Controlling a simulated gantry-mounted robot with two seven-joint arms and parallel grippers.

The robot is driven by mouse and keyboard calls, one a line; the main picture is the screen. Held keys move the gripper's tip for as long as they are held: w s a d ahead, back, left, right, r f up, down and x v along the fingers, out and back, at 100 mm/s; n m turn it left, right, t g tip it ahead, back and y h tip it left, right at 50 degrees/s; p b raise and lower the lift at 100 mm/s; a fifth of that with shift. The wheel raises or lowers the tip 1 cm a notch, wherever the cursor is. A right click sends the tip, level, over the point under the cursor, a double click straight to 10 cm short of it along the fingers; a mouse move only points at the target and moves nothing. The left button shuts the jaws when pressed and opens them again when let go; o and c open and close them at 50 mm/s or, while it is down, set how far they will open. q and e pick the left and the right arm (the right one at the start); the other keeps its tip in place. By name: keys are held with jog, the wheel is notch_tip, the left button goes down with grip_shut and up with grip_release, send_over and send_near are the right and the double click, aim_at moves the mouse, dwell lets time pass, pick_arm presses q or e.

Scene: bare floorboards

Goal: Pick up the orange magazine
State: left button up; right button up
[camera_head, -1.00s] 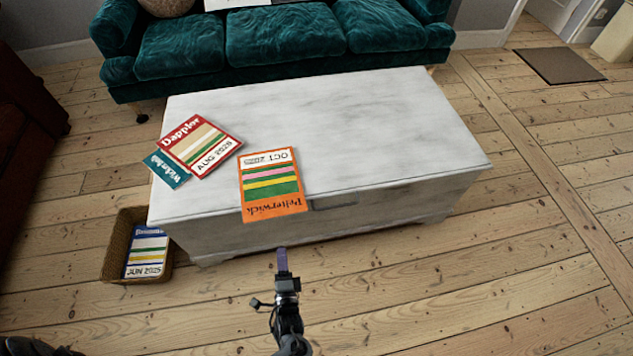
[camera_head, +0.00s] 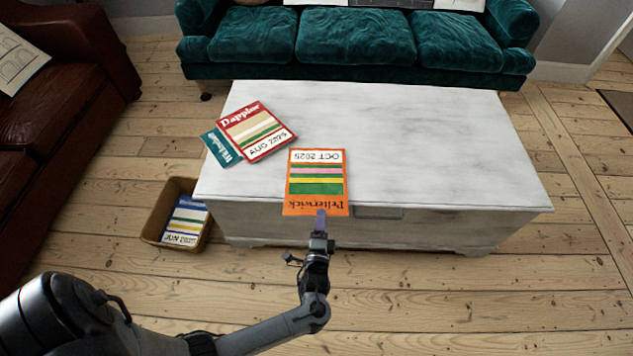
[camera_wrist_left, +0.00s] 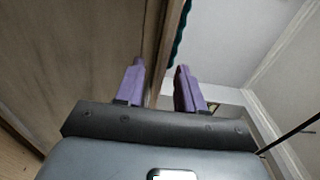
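The orange magazine (camera_head: 318,184), titled Pelterwick, lies flat on the white chest's top (camera_head: 430,150), with its orange title end at the front edge, overhanging it slightly. My left gripper (camera_head: 321,213) is at that title end in the head view, its purple finger overlapping the magazine's lower edge. In the left wrist view its two purple fingers (camera_wrist_left: 158,85) stand apart with a gap between them. I cannot tell whether the magazine's edge lies in that gap. My right gripper is not in view.
A red magazine (camera_head: 256,132) partly covers a teal one (camera_head: 219,148) on the chest's left. A wicker basket (camera_head: 150,228) holding a blue magazine (camera_head: 185,222) stands on the floor at left. A brown sofa (camera_head: 60,130) is left; a teal sofa (camera_head: 355,40) stands behind.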

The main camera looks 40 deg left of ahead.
pick_arm(q)
jog(key=b+x, duration=0.1)
jog(key=x, duration=0.2)
jog(key=shift+a+r, duration=0.15)
jog(key=shift+a, duration=0.1)
jog(key=shift+d, duration=0.15)
jog(key=shift+c, duration=0.7)
grip_shut()
